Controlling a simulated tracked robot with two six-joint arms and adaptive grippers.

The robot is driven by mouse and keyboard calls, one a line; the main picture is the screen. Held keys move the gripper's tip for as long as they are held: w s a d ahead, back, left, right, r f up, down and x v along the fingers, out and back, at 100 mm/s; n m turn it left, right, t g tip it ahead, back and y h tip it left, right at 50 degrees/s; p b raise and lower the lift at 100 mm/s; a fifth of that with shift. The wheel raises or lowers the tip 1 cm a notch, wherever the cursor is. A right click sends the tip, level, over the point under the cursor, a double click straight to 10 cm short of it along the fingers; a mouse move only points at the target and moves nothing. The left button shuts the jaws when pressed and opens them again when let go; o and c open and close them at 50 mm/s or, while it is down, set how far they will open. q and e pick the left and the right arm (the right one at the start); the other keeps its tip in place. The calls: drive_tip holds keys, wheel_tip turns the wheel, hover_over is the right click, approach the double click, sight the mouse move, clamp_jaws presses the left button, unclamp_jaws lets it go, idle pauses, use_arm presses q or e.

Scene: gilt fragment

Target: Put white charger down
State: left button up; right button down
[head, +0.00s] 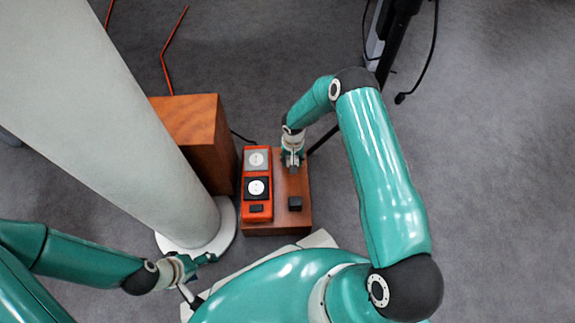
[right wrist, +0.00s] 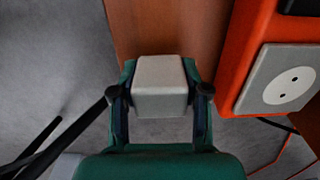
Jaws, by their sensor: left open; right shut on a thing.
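The white charger (right wrist: 160,84) is a pale rounded block, held between the two fingers of my right gripper (right wrist: 160,97) in the right wrist view. In the head view my right gripper (head: 292,166) is over the upper right part of the wooden block (head: 282,228), beside the orange socket strip (head: 246,206). The charger is mostly hidden there. I cannot tell whether it touches the wood. My left gripper (head: 200,272) is open and empty, low at the left near the foot of the white column.
The strip carries a grey socket (head: 257,159), a black-framed socket (head: 257,188) and a small black part (head: 256,208). A taller wooden box (head: 196,130) and white column (head: 120,90) stand left.

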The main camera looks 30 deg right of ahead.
drive_tip(key=shift+f, duration=0.9)
drive_tip(key=shift+f+b, duration=0.55)
drive_tip(key=shift+b, duration=0.3)
drive_tip(key=c, duration=0.6)
unclamp_jaws()
drive_tip(key=shift+o, duration=0.2)
drive_tip(key=shift+r, duration=0.1)
